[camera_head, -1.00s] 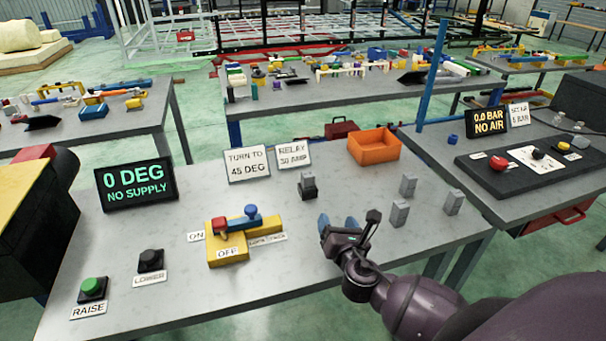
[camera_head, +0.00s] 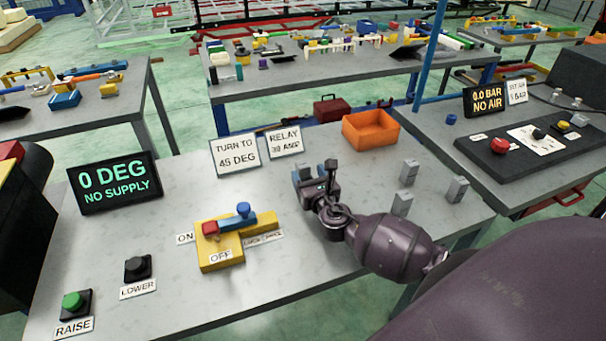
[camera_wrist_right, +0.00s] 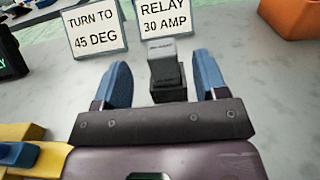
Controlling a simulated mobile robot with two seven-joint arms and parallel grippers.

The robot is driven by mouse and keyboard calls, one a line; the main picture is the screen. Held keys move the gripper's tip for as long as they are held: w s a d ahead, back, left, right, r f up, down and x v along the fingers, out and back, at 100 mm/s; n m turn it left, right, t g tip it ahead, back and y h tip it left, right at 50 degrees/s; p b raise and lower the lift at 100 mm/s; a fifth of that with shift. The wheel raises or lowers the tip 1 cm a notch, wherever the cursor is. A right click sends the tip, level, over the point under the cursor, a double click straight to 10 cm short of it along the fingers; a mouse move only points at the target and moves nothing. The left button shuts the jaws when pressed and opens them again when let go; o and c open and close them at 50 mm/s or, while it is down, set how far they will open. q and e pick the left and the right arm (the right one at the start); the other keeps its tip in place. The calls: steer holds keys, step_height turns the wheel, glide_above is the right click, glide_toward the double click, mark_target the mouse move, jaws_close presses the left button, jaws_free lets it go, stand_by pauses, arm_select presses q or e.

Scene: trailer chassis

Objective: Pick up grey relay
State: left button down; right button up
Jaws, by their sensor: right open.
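A grey relay (camera_wrist_right: 163,68) sits upright in a black socket (camera_wrist_right: 168,93) in front of the RELAY 30 AMP sign (camera_wrist_right: 164,22). My right gripper (camera_head: 316,174) is at this socket in the head view and largely hides the relay there. In the right wrist view the open blue fingers (camera_wrist_right: 162,80) stand to the left and right of the relay, with a gap on each side. Three loose grey relays, one of them here (camera_head: 402,204), stand on the table to the right of my right gripper. My left gripper is not in view.
An orange bin (camera_head: 371,131) stands at the table's back right. The TURN TO 45 DEG sign (camera_head: 235,153) stands behind the socket to the left. A yellow switch block (camera_head: 221,257) with a blue lever (camera_head: 238,222) is left of my right arm.

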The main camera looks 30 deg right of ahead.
mark_target(305, 168)
steer(key=x, duration=0.5)
steer(key=shift+s+d, duration=0.1)
steer(key=c, duration=1)
steer(key=shift+c, duration=0.2)
